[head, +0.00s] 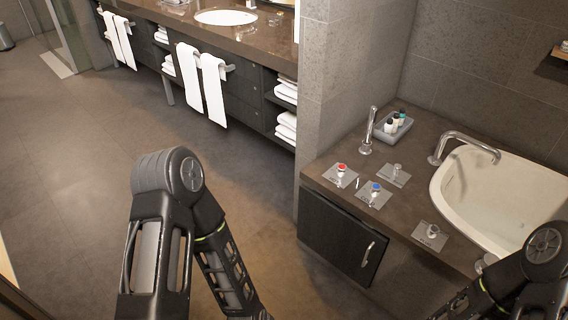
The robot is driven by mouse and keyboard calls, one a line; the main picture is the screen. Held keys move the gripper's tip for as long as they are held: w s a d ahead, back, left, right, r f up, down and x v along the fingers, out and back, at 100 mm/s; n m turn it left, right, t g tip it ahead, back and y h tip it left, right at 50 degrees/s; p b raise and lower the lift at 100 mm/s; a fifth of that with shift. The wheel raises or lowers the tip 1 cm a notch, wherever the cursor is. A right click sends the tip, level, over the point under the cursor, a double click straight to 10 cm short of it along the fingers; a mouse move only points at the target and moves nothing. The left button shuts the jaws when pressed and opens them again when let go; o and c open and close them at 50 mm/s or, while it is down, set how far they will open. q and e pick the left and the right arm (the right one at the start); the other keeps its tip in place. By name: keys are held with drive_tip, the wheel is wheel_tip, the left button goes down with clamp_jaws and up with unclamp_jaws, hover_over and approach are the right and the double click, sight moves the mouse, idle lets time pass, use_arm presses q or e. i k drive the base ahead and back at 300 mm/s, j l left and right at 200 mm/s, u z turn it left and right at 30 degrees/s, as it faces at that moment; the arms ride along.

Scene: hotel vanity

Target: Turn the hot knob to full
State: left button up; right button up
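The red-marked knob (340,169), which appears to be the hot one, stands on a small square plate on the brown counter beside the tub. A blue-marked knob (375,188) stands on its own plate just in front and to the right. The knob's exact turn angle is too small to tell. My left arm shows at the lower left and my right arm at the lower right, but both grippers are outside the view. Neither arm touches the knobs.
Two more plates with metal fittings (396,171) and (432,231) lie on the counter (352,150). A spout (368,130), a tray of bottles (393,127) and a curved faucet (465,140) stand behind. The white tub (490,195) is right. A cabinet door (340,237) is below.

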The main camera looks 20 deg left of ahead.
sight(341, 169)
drive_tip(key=i+j+z, duration=0.2)
drive_tip(key=i+z, duration=0.25)
drive_tip(key=i+j+z, duration=0.45)
drive_tip(key=i, duration=0.15)
